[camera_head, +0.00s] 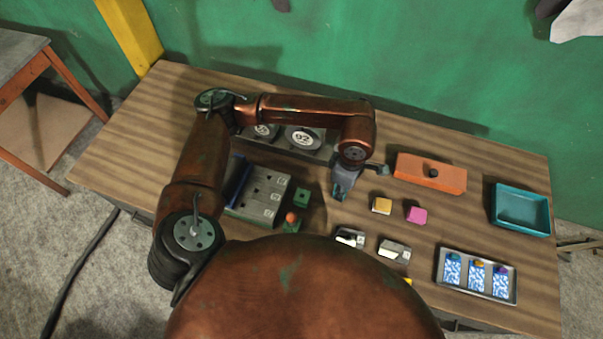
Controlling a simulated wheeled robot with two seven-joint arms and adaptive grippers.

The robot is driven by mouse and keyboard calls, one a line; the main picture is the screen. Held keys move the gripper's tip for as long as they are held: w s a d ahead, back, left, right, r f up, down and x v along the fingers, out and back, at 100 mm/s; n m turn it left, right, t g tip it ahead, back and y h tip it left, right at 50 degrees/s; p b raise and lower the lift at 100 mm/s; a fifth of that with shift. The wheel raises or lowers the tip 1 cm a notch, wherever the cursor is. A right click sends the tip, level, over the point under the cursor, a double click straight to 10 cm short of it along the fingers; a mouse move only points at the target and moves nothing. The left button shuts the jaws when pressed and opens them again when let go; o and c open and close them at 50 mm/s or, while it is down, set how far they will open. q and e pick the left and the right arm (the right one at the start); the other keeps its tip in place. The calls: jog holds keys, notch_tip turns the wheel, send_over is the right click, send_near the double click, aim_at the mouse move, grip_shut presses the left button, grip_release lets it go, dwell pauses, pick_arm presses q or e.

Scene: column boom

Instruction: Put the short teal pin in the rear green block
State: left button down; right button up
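The rear green block (302,197) is a small block with a dark spot on its top, standing to the right of a grey holed board. A front green block (291,227) stands nearer me with an orange-red round-topped piece on it. My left gripper (340,190) points down over the table, to the right of the rear green block. Its tips look dark with a teal-blue tint; I cannot tell whether they hold anything. I cannot make out the short teal pin for certain. My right gripper is not in view.
The grey holed board (262,193) is left. Round gauges (303,139) stand behind. Yellow (382,205) and pink (417,214) cubes, an orange block (442,178), a teal tray (522,234) and a metal tray (440,276) with patterned pieces lie right. White-and-dark blocks (394,252) are in front.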

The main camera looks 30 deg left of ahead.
pick_arm(q)
jog(key=s+a+r+n+p, duration=0.15)
jog(key=a+n, duration=0.45)
jog(key=n, duration=1.1)
jog(key=s+a+n+p, duration=0.25)
jog(key=a+n, duration=0.35)
jog(key=n, duration=1.1)
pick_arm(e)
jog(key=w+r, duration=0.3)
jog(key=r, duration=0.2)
pick_arm(q)
jog(key=shift+w+f+b, duration=0.25)
jog(key=shift+f+b, duration=0.55)
jog(key=shift+f, duration=0.6)
jog(key=shift+w+f+b, duration=0.2)
jog(key=shift+f+b, duration=0.55)
jog(key=shift+f, duration=0.65)
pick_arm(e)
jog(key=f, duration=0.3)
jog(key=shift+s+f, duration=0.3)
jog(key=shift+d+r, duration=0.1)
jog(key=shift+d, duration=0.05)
pick_arm(q)
jog(key=shift+f, duration=0.4)
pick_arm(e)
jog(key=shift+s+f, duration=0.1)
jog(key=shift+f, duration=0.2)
